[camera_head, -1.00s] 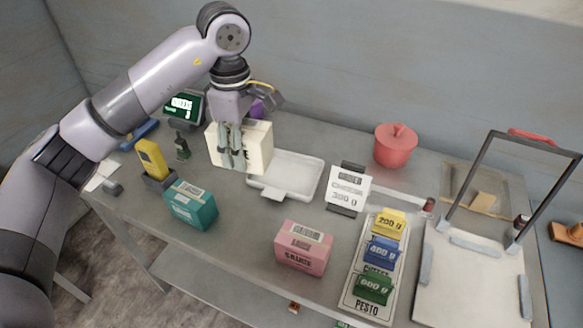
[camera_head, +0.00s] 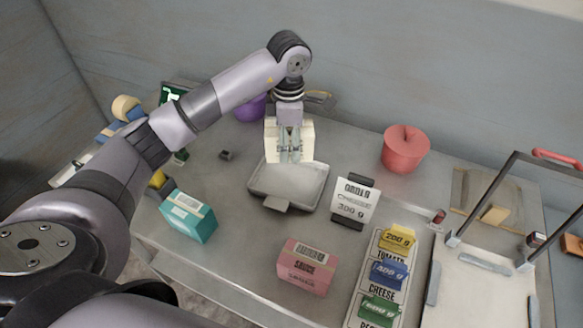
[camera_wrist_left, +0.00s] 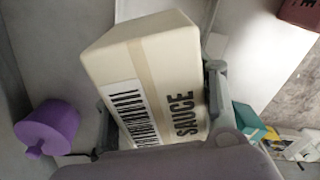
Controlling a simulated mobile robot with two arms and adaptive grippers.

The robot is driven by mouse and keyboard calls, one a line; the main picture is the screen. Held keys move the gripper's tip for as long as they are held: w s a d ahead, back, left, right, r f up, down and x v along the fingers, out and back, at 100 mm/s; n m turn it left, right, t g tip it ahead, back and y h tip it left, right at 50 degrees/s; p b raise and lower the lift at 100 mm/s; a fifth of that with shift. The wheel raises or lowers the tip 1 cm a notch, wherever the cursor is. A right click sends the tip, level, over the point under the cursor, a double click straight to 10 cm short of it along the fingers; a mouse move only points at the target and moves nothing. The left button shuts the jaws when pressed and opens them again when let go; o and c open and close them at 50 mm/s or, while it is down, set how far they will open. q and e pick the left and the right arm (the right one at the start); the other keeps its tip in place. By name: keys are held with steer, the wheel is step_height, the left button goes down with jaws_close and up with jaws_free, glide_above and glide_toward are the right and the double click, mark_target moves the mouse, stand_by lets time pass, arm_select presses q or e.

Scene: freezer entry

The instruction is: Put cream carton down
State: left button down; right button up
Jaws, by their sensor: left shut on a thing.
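My left gripper (camera_head: 290,152) points down and is shut on the cream carton (camera_head: 271,137), its fingers on two sides of the box. In the left wrist view the cream carton (camera_wrist_left: 150,75) shows a barcode label and the word SAUCE, and sits tilted in the picture between the fingers. In the head view it is at the far edge of the shallow white tray (camera_head: 258,186). I cannot tell whether its base touches anything. My right gripper is not in view.
A teal carton (camera_head: 188,216) and a pink carton (camera_head: 303,268) stand nearer. A sign (camera_head: 353,202) and red pot (camera_head: 404,149) are right of the tray. A purple pot (camera_head: 250,108) is behind left. Yellow, blue and green blocks line a card at right.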

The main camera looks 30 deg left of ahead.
arm_select(q)
steer(key=p, duration=0.1)
glide_above(290, 181)
step_height(290, 181, down, 6)
steer(key=shift+f, duration=0.15)
step_height(290, 181, down, 3)
steer(key=shift+f+p, duration=0.15)
steer(key=shift+p, duration=0.55)
steer(key=shift+w+f, duration=0.1)
steer(key=shift+f, duration=0.4)
steer(key=shift+f, duration=0.2)
steer(key=c, duration=0.7)
jaws_free()
steer(key=shift+r, duration=0.1)
